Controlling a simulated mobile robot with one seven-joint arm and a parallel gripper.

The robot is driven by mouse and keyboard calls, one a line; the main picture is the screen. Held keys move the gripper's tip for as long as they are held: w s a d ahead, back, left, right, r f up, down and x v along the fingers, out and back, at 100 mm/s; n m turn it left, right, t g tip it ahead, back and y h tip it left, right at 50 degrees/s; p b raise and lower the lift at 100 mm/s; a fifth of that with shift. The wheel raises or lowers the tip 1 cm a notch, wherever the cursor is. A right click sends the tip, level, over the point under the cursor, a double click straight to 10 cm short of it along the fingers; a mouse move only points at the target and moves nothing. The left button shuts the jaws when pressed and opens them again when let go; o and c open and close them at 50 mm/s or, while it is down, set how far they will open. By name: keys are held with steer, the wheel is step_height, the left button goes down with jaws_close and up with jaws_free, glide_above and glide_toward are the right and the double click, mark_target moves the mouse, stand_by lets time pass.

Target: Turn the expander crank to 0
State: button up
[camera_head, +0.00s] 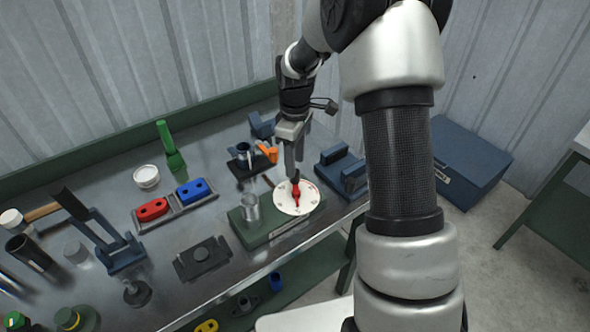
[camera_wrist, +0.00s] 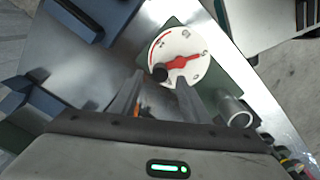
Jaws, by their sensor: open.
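The expander crank is a red pointer arm (camera_head: 295,194) with a black knob at one end, on a round white dial (camera_head: 285,203). The dial sits on a green base (camera_head: 262,232) at the bench's front edge. In the wrist view the red crank (camera_wrist: 183,63) has its black knob (camera_wrist: 160,73) at the lower left and its red tip toward the right rim of the dial (camera_wrist: 170,46). The dial's marks are too small to read surely. My gripper (camera_head: 294,170) is open above the dial, with the knob between its fingertips (camera_wrist: 159,80); contact cannot be told.
A metal cylinder (camera_head: 251,208) stands on the green base left of the dial. A blue-grey block fixture (camera_head: 342,172) is close on the right. An orange-handled clamp (camera_head: 266,154) is behind. Red (camera_head: 152,209) and blue (camera_head: 192,191) blocks lie left.

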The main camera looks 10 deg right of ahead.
mark_target(295, 181)
steer(key=shift+f, duration=1.9)
steer(key=c, duration=1.1)
steer(key=shift+o, duration=0.2)
